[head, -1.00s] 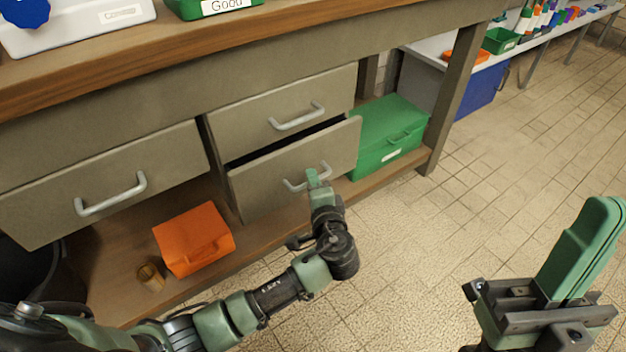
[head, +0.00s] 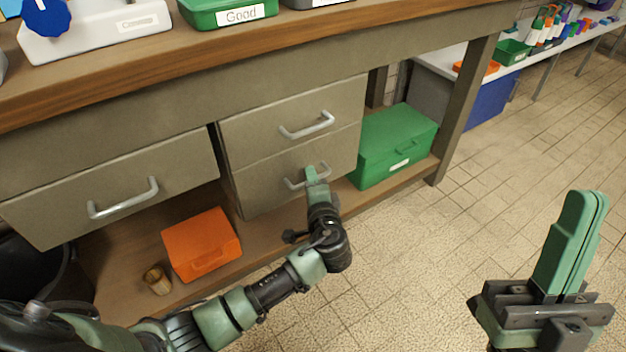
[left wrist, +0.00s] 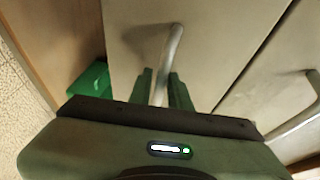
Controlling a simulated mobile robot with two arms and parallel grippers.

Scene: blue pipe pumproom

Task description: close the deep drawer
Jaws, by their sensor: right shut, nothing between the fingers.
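The deep drawer (head: 262,187) is the lower of the two stacked grey drawers in the bench. Its front looks flush with the drawer above, with no dark gap showing. Its silver handle (head: 294,184) is partly hidden by my left gripper (head: 311,175). In the left wrist view the handle (left wrist: 172,48) runs between the two green fingers of my left gripper (left wrist: 161,88), which look closed on it. My right gripper (head: 585,205) is shut and empty, raised over the floor at the right, away from the bench.
The upper drawer (head: 250,128) and the wide left drawer (head: 60,205) look shut. An orange box (head: 203,245), a small brown cup (head: 157,280) and a green box (head: 395,145) stand on the lower shelf. The tiled floor at the right is clear.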

